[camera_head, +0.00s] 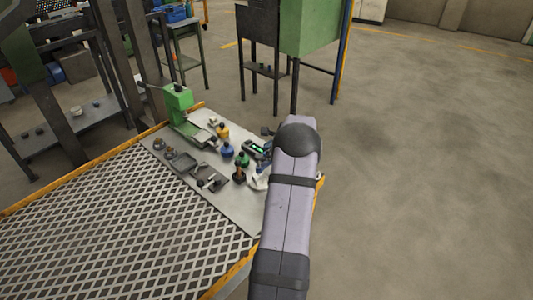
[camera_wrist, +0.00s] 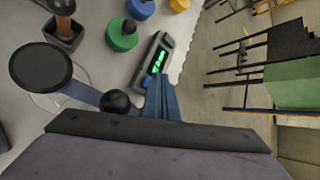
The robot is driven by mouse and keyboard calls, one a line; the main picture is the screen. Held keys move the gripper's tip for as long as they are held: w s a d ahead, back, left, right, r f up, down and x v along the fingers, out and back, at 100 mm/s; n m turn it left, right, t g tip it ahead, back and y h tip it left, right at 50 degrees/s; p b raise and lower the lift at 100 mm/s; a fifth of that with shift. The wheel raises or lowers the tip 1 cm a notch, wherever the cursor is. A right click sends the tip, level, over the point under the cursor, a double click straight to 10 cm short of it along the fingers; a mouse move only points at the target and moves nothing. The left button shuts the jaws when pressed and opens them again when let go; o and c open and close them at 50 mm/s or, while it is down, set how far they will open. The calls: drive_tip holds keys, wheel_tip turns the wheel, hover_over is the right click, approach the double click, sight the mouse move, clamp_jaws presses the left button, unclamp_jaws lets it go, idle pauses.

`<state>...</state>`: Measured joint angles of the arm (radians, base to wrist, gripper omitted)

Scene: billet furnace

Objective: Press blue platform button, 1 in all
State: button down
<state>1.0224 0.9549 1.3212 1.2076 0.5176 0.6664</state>
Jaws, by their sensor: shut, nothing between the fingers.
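The blue platform button (camera_head: 227,150) is a round blue base with a dark knob on top, standing on the grey plate at the bench end. In the wrist view its blue base (camera_wrist: 140,8) is cut off by the top edge. My gripper (camera_wrist: 163,98) appears as shut blue-grey fingers at the lower middle of the wrist view, apart from the blue button. In the head view my arm covers most of the gripper.
A green button (camera_wrist: 122,36) and a meter with a green display (camera_wrist: 155,60) lie between my gripper and the blue button. A yellow button (camera_head: 222,132) stands behind it. A green press (camera_head: 180,105) and small trays (camera_head: 181,162) are at left.

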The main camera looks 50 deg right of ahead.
wheel_tip(320, 180, up, 5)
drive_tip(key=p, duration=0.3)
drive_tip(key=shift+p, duration=0.4)
idle(0.6)
